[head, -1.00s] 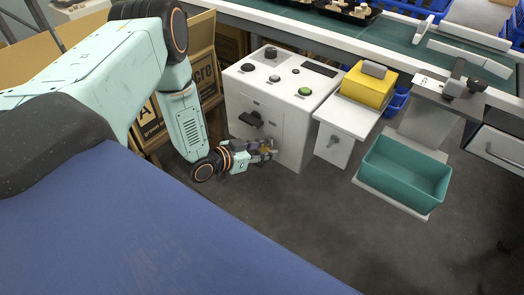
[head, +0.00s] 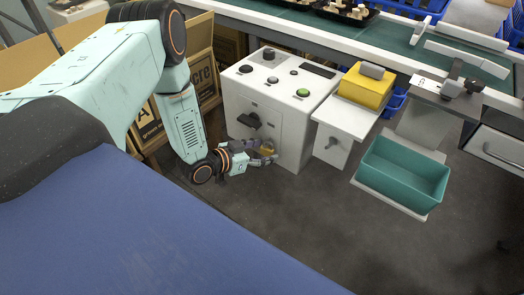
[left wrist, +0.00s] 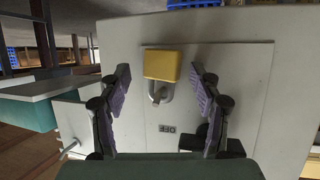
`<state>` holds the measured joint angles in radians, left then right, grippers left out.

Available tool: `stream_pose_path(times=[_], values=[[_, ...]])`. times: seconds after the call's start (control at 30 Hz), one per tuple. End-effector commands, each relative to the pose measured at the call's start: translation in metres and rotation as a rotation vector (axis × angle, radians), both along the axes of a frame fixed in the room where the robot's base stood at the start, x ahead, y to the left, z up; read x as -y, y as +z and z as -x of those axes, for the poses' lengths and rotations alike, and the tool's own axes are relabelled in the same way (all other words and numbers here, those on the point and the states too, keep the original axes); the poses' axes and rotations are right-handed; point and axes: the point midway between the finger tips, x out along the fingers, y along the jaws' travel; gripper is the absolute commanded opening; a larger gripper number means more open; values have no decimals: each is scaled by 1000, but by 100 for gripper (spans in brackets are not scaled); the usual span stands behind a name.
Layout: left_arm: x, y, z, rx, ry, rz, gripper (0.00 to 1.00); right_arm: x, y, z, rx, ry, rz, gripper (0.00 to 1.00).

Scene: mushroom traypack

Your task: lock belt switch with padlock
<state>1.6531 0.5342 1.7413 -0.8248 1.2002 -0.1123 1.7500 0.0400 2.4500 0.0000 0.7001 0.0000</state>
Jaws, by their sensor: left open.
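The white control cabinet (head: 292,140) stands below the conveyor. A black belt switch handle (head: 249,119) sits on its front panel; a black part low on the right in the left wrist view (left wrist: 197,138) looks like that handle. My left gripper (head: 268,154) is open, low in front of the panel. The padlock has a yellow body and grey shackle. It shows in the left wrist view (left wrist: 161,65) between the open fingers (left wrist: 160,80), against the panel, and is partly hidden in the head view (head: 267,150). I see no finger touching it. My right gripper is out of view.
A side table (head: 345,119) with a yellow box (head: 366,88) stands right of the cabinet. A teal bin (head: 402,174) is farther right. Cardboard boxes (head: 203,75) stand behind my left arm. The floor in front is clear.

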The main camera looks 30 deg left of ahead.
Motion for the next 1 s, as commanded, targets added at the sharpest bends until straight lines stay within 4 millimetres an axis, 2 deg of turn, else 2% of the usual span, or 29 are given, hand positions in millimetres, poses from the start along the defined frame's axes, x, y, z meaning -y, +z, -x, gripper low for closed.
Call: stream_pose_path(times=[0.27,0.7,1.0], values=[[-3,2,6,-2,3,0,63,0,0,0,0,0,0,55],[-21,26,56,0,7,3,63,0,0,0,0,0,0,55],[-30,38,81,2,7,3,63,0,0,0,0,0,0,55]])
